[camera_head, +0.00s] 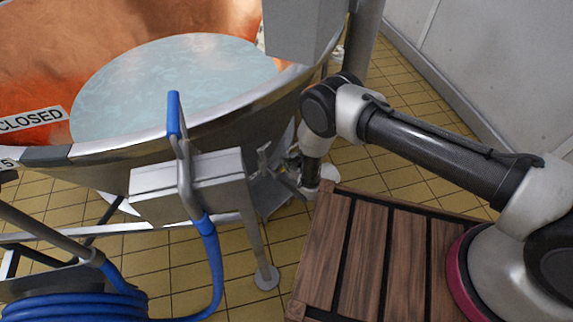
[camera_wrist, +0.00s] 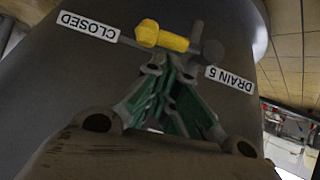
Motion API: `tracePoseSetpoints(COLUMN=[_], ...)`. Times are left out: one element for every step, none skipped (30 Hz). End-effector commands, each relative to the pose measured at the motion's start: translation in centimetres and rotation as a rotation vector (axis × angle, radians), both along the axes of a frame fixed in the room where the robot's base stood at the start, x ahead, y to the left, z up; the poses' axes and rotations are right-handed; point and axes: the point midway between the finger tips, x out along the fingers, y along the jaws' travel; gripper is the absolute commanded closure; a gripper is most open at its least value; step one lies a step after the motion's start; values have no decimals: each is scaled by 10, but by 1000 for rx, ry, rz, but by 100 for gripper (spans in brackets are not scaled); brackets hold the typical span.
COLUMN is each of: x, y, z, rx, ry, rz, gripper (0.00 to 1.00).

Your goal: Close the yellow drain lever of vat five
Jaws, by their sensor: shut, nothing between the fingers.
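Vat five (camera_head: 240,125) is a copper vat with a steel rim, holding pale liquid, at the left of the head view. In the wrist view, the yellow drain lever (camera_wrist: 165,37) sits on the vat's dark outer wall, between a CLOSED label (camera_wrist: 88,25) and a DRAIN 5 label (camera_wrist: 230,78). Its yellow grip points toward the CLOSED label side. My gripper (camera_wrist: 170,70) is shut and empty, its tips just below the lever in the picture; contact cannot be told. In the head view my gripper (camera_head: 288,178) is low beside the vat, and the lever is hidden.
A vat leg (camera_head: 257,240) stands near my gripper. A wooden slatted platform (camera_head: 340,255) is at the lower right. Tiled floor is free by the right wall (camera_head: 480,75).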

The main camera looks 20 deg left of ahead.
Motion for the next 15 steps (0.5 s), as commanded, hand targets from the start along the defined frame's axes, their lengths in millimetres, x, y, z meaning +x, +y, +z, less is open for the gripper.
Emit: tracePoseSetpoints(x=[0, 0, 1, 1, 1, 1, 1, 1, 1, 1, 1, 1, 1, 1, 3], y=[0, 0, 0, 0, 0, 0, 0, 0, 0, 0, 0, 0, 0, 0, 0], z=[-4, -5, -6, -6, -6, -6, -6, -6, -6, -6, -6, -6, -7, -8, -11], rx=[-1, -1, -1, -1, -1, -1, -1, -1, -1, -1, -1, -1, -1, -1, -1], ry=[1, 1, 1, 1, 1, 1, 1, 1, 1, 1, 1, 1, 1, 1, 0], rz=[0, 0, 0, 0, 0, 0, 0, 0, 0, 0, 0, 0, 0, 0, -1], gripper=[100, 100, 100, 100, 100, 100, 100, 100, 100, 100, 100, 100, 100, 100, 100])
